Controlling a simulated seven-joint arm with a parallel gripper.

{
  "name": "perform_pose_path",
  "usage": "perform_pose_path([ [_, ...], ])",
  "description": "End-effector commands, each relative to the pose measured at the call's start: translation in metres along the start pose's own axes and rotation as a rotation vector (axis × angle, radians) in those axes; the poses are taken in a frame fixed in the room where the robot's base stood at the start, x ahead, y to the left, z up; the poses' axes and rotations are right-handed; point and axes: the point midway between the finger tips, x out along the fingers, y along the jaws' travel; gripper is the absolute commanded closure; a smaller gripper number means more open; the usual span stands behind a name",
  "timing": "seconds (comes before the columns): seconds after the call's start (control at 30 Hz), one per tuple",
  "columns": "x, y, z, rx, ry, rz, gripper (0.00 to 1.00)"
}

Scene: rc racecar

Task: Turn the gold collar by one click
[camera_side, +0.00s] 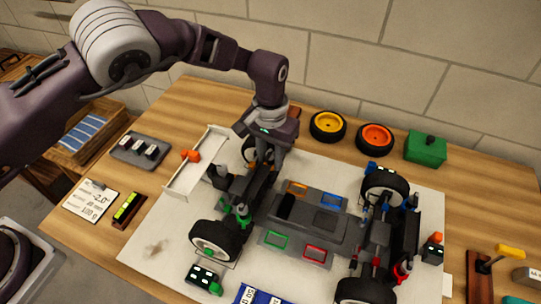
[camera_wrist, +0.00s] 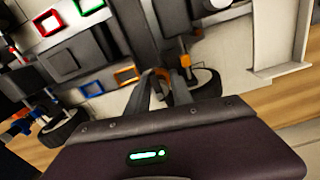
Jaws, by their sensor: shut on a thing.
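My gripper (camera_side: 266,168) points down at the far wheel on the left end of the car in the side view. In the wrist view its two fingers (camera_wrist: 162,78) come close together beside that wheel, shut on a small gold-orange part that looks like the gold collar (camera_wrist: 162,73). The fingers hide most of the collar. Another orange fitting (camera_wrist: 186,61) sits just beside it on a dark upright link. The dark car chassis (camera_side: 262,187) lies on the pale mat (camera_side: 160,240). The collar's click marks are too small to read.
A white wing (camera_side: 196,165) stands left of the gripper. Loose wheels with yellow (camera_side: 328,124) and orange (camera_side: 375,137) rims and a green box (camera_side: 425,148) lie behind the car. A card reading -2.0° (camera_side: 91,201) and a level (camera_side: 127,207) lie at the left.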

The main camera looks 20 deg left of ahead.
Motion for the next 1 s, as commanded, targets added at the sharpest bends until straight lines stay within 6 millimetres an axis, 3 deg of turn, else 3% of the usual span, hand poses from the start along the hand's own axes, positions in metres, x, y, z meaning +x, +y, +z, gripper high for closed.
perform_pose_path([
  [0.2,-0.0004,0.0003,-0.0003,-0.246,0.001,0.002,1.00],
  [0.5,-0.0005,0.0002,-0.0003,-0.276,0.001,0.002,1.00],
  [0.53,-0.0005,0.0003,-0.0003,-0.275,0.001,0.002,0.71],
  [0.63,-0.0004,0.0002,-0.0003,-0.275,0.001,0.002,0.51],
  [1.0,-0.0086,0.0003,-0.0006,-0.274,0.001,0.002,0.51],
])
